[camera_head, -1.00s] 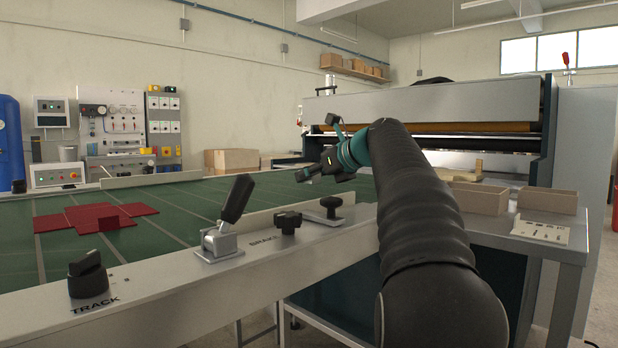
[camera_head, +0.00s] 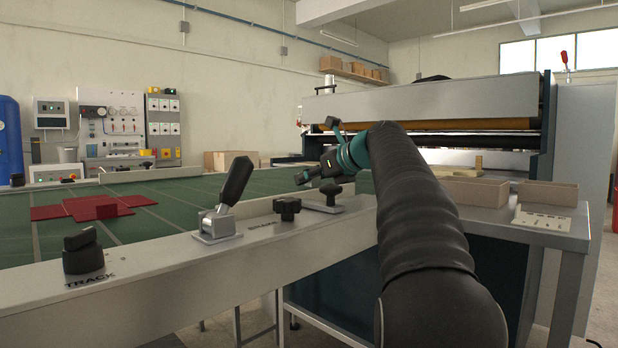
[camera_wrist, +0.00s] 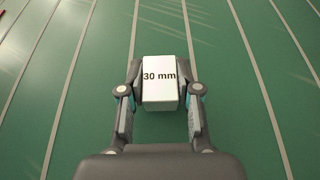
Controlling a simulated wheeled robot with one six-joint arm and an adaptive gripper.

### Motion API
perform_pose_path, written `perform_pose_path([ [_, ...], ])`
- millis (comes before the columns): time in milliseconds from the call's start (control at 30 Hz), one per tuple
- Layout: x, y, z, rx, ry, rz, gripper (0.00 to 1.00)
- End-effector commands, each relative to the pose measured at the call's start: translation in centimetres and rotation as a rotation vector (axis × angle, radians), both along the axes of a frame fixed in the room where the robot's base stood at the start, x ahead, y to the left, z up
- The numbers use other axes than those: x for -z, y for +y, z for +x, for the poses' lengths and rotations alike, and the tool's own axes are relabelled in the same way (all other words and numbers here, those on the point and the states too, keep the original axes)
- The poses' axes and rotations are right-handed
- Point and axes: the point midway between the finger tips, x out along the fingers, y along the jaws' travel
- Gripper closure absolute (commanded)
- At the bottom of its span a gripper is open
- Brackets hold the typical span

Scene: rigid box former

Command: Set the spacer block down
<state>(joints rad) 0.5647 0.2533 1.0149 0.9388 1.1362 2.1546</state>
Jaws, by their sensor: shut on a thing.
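The spacer block (camera_wrist: 160,88) is a white block marked "30 mm". In the wrist view it sits between the two fingers of my gripper (camera_wrist: 160,92), which are shut on its left and right sides. Below it is the green belt (camera_wrist: 60,100) with pale lines; I cannot tell whether the block touches it. In the head view my gripper (camera_head: 308,176) is over the far part of the green belt, past the rail with the knobs. The block cannot be made out in that view.
A red flat blank with a red block (camera_head: 95,207) lies on the belt at the left. The near rail carries a TRACK knob (camera_head: 83,250), a lever (camera_head: 228,200) and black knobs (camera_head: 287,207). Open cardboard trays (camera_head: 475,191) stand on the right table. Belt around the block looks clear.

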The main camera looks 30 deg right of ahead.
Motion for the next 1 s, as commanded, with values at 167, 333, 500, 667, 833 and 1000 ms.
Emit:
perform_pose_path([
  [167,0.35,0.01,-0.01,0.000,0.000,0.000,1.00],
  [333,0.62,0.02,-0.01,0.000,-0.001,0.000,1.00],
  [500,0.74,0.04,-0.01,0.000,-0.001,0.000,0.57],
  [667,0.75,0.03,0.00,0.000,-0.001,0.000,0.38],
  [833,0.80,0.02,0.01,0.000,0.000,0.000,0.38],
  [1000,0.49,-0.21,-0.58,0.001,-0.001,0.000,0.38],
])
